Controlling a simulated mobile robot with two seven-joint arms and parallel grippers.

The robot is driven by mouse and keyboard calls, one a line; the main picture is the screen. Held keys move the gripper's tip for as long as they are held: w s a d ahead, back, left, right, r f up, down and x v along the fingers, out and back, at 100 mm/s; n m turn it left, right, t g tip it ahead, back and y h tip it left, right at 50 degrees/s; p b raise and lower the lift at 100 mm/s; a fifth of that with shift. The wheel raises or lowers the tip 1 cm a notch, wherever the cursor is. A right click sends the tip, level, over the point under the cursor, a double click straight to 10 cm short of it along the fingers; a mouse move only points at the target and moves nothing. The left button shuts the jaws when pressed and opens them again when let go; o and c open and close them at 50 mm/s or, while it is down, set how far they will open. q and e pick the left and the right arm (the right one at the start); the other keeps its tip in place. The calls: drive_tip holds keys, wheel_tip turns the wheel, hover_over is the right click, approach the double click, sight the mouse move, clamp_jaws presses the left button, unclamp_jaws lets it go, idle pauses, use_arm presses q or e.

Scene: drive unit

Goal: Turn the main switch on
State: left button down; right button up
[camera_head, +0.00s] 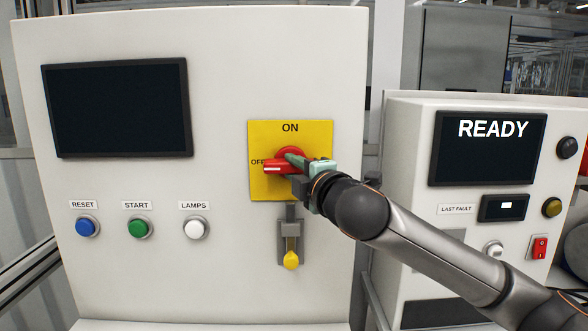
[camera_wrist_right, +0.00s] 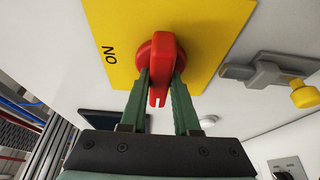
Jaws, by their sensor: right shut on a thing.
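The main switch is a red rotary handle (camera_head: 279,168) on a yellow plate (camera_head: 318,131) marked ON at the top and OFF at the left. The handle lies level, with its white-marked end toward OFF. My right gripper (camera_head: 292,162) reaches in from the right, over the handle. In the right wrist view the red handle (camera_wrist_right: 160,65) stands between the two green fingers of my right gripper (camera_wrist_right: 160,92), which are shut on it. The yellow plate (camera_wrist_right: 208,25) lies behind it. My left gripper is not in view.
A grey latch with a yellow knob (camera_head: 291,260) hangs below the plate. Blue, green and white buttons (camera_head: 138,228) and a dark screen (camera_head: 120,108) are on the left of the panel. A second cabinet at right has a screen reading READY (camera_head: 490,150).

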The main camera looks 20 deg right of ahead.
clamp_jaws()
drive_tip(key=shift+f, duration=0.1)
